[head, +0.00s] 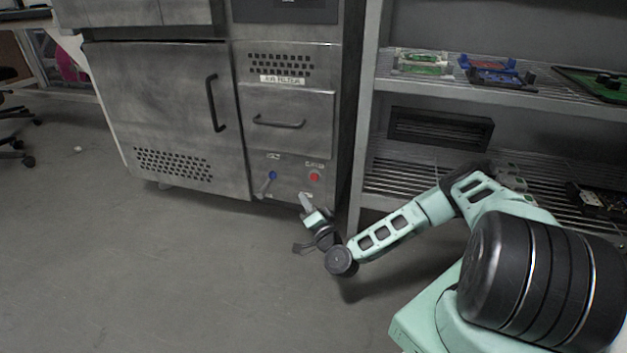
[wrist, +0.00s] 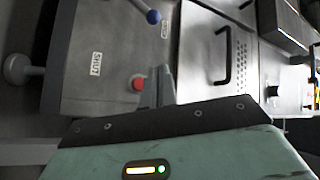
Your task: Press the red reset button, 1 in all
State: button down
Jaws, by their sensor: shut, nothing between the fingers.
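The red button (head: 314,177) is on the lower front panel of the grey metal cabinet, right of a blue-tipped lever (head: 273,175). In the wrist view the red button (wrist: 137,83) shows just left of my gripper's fingers (wrist: 160,86). The blue knob of the lever (wrist: 153,16) is near the top edge there. My gripper (head: 305,198) is shut and empty, in front of the panel and just below the button in the head view. I cannot tell whether the fingertips touch the panel.
The cabinet has a large door with a handle (head: 214,103) and a drawer with a handle (head: 278,122). A metal shelf rack (head: 369,120) with several parts stands close to the right of the cabinet. Open grey floor (head: 150,270) lies in front and to the left.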

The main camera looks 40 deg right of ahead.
jog(key=shift+w+d+b, duration=0.55)
jog(key=shift+w+d, duration=0.6)
jog(key=shift+d, duration=0.35)
jog(key=shift+w+d+b, duration=0.55)
jog(key=shift+w+d, duration=0.6)
jog(key=shift+d, duration=0.3)
jog(key=shift+w+d, duration=0.25)
jog(key=shift+d, duration=0.1)
jog(key=shift+w+d, duration=0.25)
jog(key=shift+d, duration=0.1)
dwell(0.7)
jog(key=shift+a, duration=0.15)
jog(key=shift+s+a+p, duration=0.3)
jog(key=shift+s+a, duration=0.2)
jog(key=shift+a, duration=0.05)
jog(key=shift+s+a+p, duration=0.55)
jog(key=shift+s+a, duration=0.25)
jog(key=shift+a, duration=0.2)
jog(key=shift+s+a+p, duration=0.55)
jog(key=shift+s+a, duration=0.2)
jog(key=shift+a, duration=0.2)
